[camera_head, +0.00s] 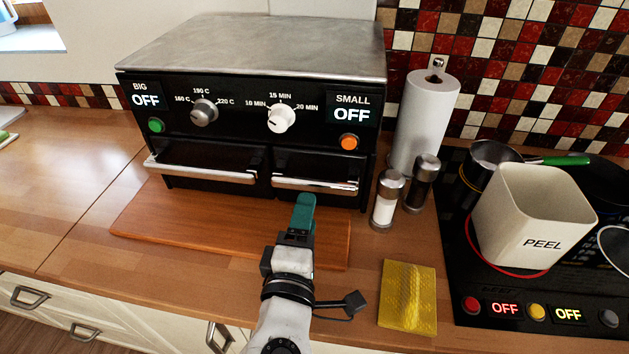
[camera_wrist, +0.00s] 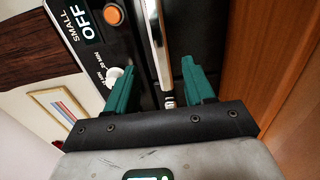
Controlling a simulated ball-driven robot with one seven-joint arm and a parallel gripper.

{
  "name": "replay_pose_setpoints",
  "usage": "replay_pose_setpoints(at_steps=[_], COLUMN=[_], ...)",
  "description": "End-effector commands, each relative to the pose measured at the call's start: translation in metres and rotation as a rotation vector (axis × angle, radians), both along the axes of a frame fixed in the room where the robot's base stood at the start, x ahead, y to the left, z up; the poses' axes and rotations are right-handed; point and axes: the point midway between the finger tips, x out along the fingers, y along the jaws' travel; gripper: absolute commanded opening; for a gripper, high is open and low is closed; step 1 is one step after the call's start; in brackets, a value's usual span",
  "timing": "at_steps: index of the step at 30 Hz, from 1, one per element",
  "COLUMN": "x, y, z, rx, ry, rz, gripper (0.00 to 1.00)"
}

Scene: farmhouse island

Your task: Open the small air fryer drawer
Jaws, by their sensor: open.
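The black air fryer (camera_head: 245,125) stands on a wooden board. Its small drawer (camera_head: 335,163) is on the right, flush with the front, and reads as shut. The drawer's silver bar handle (camera_head: 315,184) runs along its front. My gripper (camera_head: 304,203) is just in front of and below this handle, green fingers pointing toward it. In the wrist view my gripper (camera_wrist: 158,65) is open, with the silver handle (camera_wrist: 162,55) showing between its two fingers. Neither finger visibly presses on it. I cannot tell how far the fingertips reach past the bar.
The big drawer's handle (camera_head: 205,172) is to the left. Salt (camera_head: 386,200) and pepper (camera_head: 422,185) shakers and a paper towel roll (camera_head: 424,120) stand close on the right. A yellow cloth (camera_head: 408,295) lies in front. A cooktop (camera_head: 480,290) carries a PEEL bin (camera_head: 530,215).

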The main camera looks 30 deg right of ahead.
Motion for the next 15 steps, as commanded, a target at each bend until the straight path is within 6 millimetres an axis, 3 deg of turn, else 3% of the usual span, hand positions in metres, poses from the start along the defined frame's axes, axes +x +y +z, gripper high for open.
replay_pose_setpoints(at_steps=[9,15], x=[0.046,0.062], y=[-0.035,-0.047], z=[0.002,0.001], rx=[0.001,0.001], ry=[0.0,0.001], rz=[-0.004,-0.004], gripper=[0.53,0.53])
